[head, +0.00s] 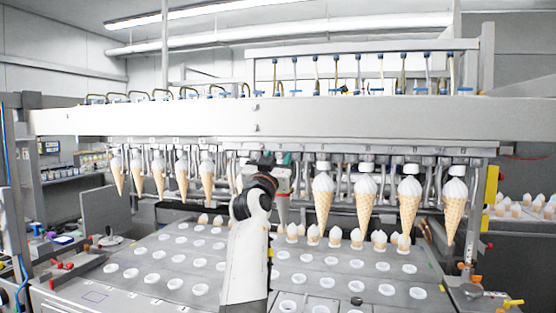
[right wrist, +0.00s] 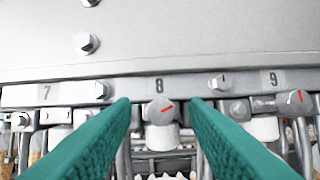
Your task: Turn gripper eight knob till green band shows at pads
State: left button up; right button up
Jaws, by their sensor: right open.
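The gripper eight knob (right wrist: 159,111) is a grey round cap with a slanted red mark, under the label 8 in the right wrist view. No green band shows there. My right gripper (right wrist: 160,101) is open, its two green fingers on either side of the knob with gaps visible; whether the tips reach its depth I cannot tell. A white block (right wrist: 162,137) shows below the knob. In the head view my right arm rises to the bar and hides the knob. My left gripper is not in view.
Bolts line the beam (head: 330,118). Filled cones (head: 365,205) hang on both sides of my arm. A tray deck (head: 190,262) with round holes lies below.

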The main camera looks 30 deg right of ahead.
grip_shut()
jog(key=n+p, duration=0.1)
jog(key=p, duration=0.1)
jog(key=n+t+y+p, duration=0.1)
jog(key=n+p, duration=0.1)
jog(key=shift+s+d+r+n, duration=0.1)
jog(key=shift+s+r+n, duration=0.05)
jog(key=shift+r+n, duration=0.2)
jog(key=shift+n+t+y+p, duration=0.3)
jog(key=shift+n+t+p, duration=0.1)
jog(key=shift+p, duration=0.2)
jog(key=shift+f+n, duration=0.25)
jog(key=shift+n, duration=0.1)
grip_release()
jog(key=shift+f, duration=0.1)
